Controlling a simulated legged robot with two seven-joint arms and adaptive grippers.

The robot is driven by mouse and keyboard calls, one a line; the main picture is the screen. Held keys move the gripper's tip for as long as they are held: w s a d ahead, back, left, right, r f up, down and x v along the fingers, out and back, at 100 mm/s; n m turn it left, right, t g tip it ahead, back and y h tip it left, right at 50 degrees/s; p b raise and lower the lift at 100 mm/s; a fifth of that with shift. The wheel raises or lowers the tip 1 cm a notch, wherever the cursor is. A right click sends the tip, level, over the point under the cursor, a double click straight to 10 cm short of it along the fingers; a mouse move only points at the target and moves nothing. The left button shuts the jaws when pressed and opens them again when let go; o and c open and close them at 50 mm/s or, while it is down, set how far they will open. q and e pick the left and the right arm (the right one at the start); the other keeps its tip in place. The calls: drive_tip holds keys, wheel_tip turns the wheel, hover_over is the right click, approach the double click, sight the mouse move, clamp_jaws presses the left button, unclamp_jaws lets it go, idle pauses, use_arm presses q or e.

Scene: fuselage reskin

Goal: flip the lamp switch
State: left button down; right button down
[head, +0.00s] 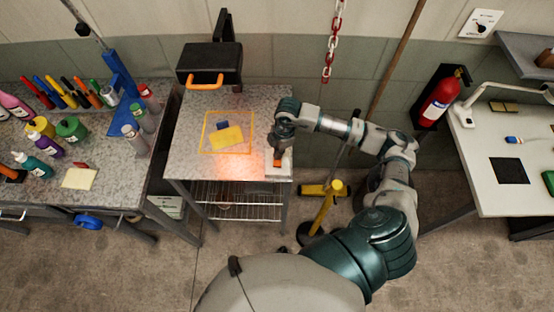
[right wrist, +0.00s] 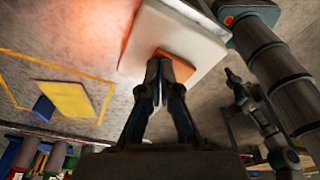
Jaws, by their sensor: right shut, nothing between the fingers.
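The switch is a white block with an orange rocker (head: 278,163) at the right front of the small metal table (head: 190,150). In the right wrist view its orange rocker (right wrist: 176,66) shows right by my fingertips, partly hidden behind them. My right gripper (head: 278,149) points down over the switch, with its fingers (right wrist: 160,64) shut and empty. I cannot tell whether they touch the rocker. A black housing with an orange handle (head: 208,64), perhaps the lamp, stands at the table's back. A reddish glow (head: 238,172) lies on the tabletop. My left gripper is out of view.
A yellow block (head: 226,136) and a small blue block (head: 222,125) lie in an orange outline on the small table. A cluttered bench (head: 108,170) with bottles stands left. A white table (head: 475,165) and a red fire extinguisher (head: 437,98) are at right. A chain hangs behind.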

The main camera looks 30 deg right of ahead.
drive_tip(key=shift+r+p, duration=2.65)
drive_tip(key=shift+r, duration=0.85)
drive_tip(key=shift+f, duration=0.1)
